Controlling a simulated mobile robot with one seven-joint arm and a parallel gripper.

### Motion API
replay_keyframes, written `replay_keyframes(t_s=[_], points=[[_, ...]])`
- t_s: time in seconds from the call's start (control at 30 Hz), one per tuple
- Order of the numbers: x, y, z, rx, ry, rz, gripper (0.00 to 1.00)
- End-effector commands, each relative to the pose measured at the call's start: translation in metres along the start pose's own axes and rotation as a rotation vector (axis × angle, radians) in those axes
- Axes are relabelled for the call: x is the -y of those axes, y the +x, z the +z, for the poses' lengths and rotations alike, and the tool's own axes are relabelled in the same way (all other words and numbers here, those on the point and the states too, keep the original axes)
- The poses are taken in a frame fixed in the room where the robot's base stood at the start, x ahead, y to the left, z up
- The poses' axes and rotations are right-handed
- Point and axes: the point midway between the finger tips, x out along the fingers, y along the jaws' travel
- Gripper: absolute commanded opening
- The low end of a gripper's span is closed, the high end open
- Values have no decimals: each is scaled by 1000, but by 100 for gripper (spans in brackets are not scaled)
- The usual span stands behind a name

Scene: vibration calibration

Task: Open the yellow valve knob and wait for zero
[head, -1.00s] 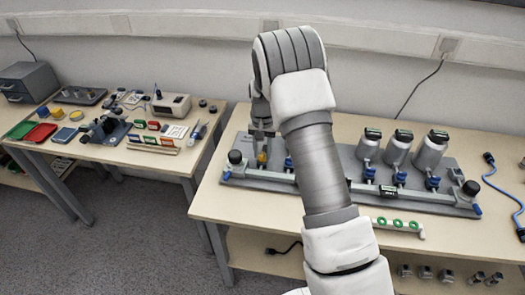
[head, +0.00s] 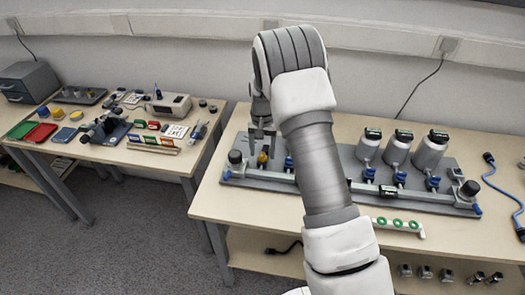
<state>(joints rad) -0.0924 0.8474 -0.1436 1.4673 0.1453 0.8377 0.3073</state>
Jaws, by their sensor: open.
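The yellow valve knob (head: 262,159) is a small yellow piece near the left end of the grey calibration plate (head: 345,157) on the right table. My gripper (head: 262,148) points down right at the knob, with its fingers around or just above it; I cannot tell whether they touch it. The jaws are open. A small dark display (head: 389,192) sits on the plate's front rail, too small to read. My arm hides the middle of the plate.
Several grey canisters with dark tops, one of them the big right canister (head: 431,153), stand behind blue valves. A dark round gauge (head: 235,157) is close left of my gripper. A white strip with green rings (head: 398,225) lies in front. The left table (head: 110,153) holds tools and trays.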

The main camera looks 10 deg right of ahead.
Motion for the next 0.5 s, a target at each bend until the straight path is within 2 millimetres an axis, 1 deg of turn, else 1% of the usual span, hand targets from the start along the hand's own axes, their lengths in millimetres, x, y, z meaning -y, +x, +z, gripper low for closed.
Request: replay_keyframes(t_s=[0.17,0.5], points=[[0,-32,-1,-5,0,-2,68],[1,-117,-1,-6,0,-2,68]])
